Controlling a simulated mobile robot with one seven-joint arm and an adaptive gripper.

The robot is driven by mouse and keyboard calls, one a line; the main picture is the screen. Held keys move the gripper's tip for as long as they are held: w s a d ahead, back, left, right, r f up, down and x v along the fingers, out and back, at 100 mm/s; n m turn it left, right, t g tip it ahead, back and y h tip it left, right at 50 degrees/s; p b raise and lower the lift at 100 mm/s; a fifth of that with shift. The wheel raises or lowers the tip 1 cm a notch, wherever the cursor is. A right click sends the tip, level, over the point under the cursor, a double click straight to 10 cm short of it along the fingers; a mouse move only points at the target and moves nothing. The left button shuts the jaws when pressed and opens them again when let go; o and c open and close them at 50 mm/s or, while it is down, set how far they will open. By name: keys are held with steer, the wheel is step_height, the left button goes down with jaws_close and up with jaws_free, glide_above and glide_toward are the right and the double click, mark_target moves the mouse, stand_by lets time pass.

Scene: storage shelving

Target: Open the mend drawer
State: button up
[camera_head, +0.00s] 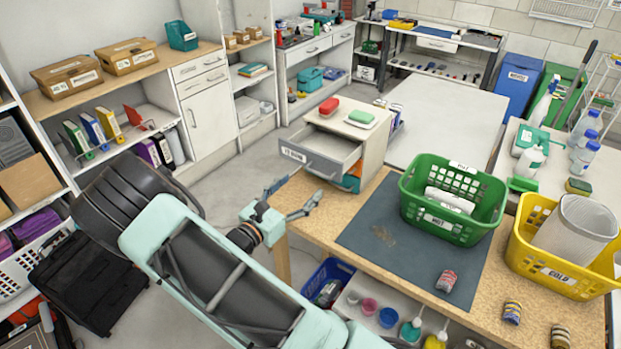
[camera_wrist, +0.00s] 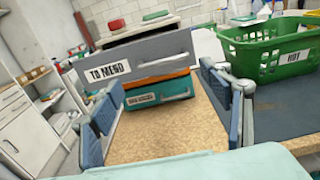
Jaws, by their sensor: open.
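The mend drawer (camera_head: 308,162) is a grey drawer front labelled "TO MEND" with a bar handle, at the top of a small cabinet (camera_head: 374,146) on the wooden worktop. It is pulled out, and its inside shows empty from above. Its front fills the upper middle of the wrist view (camera_wrist: 150,58). My gripper (camera_head: 294,194) is open and empty, in front of and slightly below the drawer front, apart from the handle. In the wrist view (camera_wrist: 162,88) its fingers stand either side of the bare worktop below the drawer.
A red and a green item lie on the cabinet top. A green basket (camera_head: 440,222) and a yellow basket (camera_head: 570,285) stand to the right.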

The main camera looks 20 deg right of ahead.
steer(key=v, duration=0.3)
steer(key=shift+s+a, duration=0.25)
steer(key=shift+a, duration=0.05)
